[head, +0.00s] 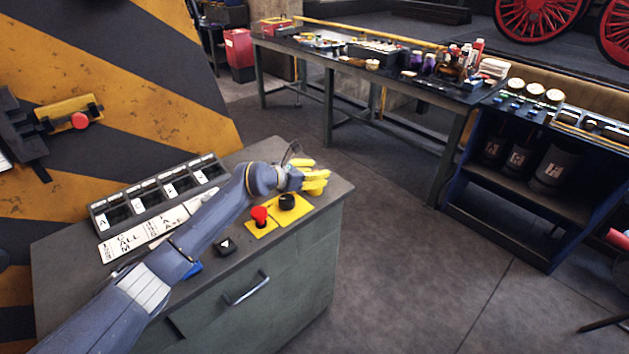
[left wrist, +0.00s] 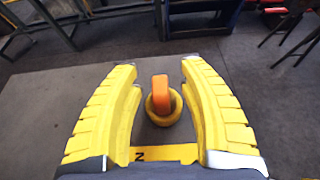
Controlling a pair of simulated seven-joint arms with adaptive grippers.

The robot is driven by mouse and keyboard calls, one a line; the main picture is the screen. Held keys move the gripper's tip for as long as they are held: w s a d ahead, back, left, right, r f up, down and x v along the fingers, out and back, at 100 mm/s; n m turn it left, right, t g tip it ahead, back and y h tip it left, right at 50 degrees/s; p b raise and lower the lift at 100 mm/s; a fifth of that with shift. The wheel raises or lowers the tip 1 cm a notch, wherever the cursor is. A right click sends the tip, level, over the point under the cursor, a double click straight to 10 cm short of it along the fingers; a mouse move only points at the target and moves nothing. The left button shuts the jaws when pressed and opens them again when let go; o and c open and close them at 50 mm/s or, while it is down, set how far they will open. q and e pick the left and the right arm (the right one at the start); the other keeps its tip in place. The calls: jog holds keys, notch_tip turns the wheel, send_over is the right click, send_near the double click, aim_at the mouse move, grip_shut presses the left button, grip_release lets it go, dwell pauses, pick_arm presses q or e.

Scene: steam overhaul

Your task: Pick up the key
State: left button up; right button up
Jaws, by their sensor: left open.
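The key (left wrist: 161,88) shows in the left wrist view as an orange upright piece. It stands in a round yellow collar (left wrist: 163,117) on the grey cabinet top. I cannot make out the key in the head view, where my left gripper covers that area. My left gripper (head: 318,177) is over the right end of the cabinet top. In the left wrist view my left gripper (left wrist: 158,66) is open, with one yellow finger on each side of the key and a gap on both sides. My right gripper is not in view.
On the cabinet top (head: 226,264) are a red button (head: 260,215), a black knob (head: 287,202) on a yellow plate and a tray of slots (head: 160,193). A striped panel stands behind. A workbench (head: 395,85) and a shelf unit are across the open floor.

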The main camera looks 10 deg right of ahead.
pick_arm(q)
grip_shut()
dwell(0.3)
jog(key=shift+r, duration=0.1)
dwell(0.4)
